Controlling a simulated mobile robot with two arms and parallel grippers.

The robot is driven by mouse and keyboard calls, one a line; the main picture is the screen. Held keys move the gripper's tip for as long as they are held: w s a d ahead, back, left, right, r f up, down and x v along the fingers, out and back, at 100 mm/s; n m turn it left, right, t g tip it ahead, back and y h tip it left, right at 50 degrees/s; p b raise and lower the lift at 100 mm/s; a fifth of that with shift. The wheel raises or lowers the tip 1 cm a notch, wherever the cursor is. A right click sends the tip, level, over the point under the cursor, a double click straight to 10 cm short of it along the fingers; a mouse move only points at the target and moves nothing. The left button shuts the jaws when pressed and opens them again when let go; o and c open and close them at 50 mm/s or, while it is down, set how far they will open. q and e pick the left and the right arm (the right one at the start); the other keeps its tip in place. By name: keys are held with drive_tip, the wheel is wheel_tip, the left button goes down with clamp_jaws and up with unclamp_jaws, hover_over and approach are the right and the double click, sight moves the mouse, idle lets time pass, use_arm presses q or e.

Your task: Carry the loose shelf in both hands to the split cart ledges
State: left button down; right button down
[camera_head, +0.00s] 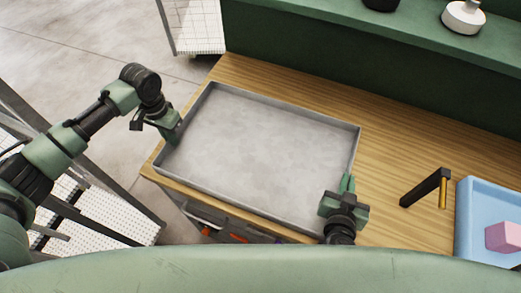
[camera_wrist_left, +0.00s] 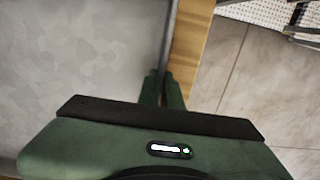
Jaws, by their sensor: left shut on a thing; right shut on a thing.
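The loose shelf (camera_head: 262,150) is a grey rectangular metal tray with a low rim. In the head view it lies over the wooden bench top, and I cannot tell whether it touches the wood. My left gripper (camera_head: 172,132) is shut on its left rim. In the left wrist view the left fingers (camera_wrist_left: 163,88) close on the rim of the shelf (camera_wrist_left: 80,60). My right gripper (camera_head: 347,185) is shut on its right rim near the front corner. White perforated ledges (camera_head: 105,212) on a dark frame, perhaps the split cart, stand at the lower left, partly behind my left arm.
A black stand with a yellow rod (camera_head: 425,188) and a blue tray (camera_head: 466,215) with a pink block (camera_head: 505,236) are at right. A green raised ledge (camera_head: 400,28) runs behind. Another perforated panel (camera_head: 195,28) stands at the back left.

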use_arm(q)
drive_tip(key=shift+w+r, duration=0.1)
drive_tip(key=shift+r, duration=0.15)
use_arm(e)
drive_tip(key=shift+w+r, duration=0.1)
drive_tip(key=shift+r, duration=0.15)
idle(0.5)
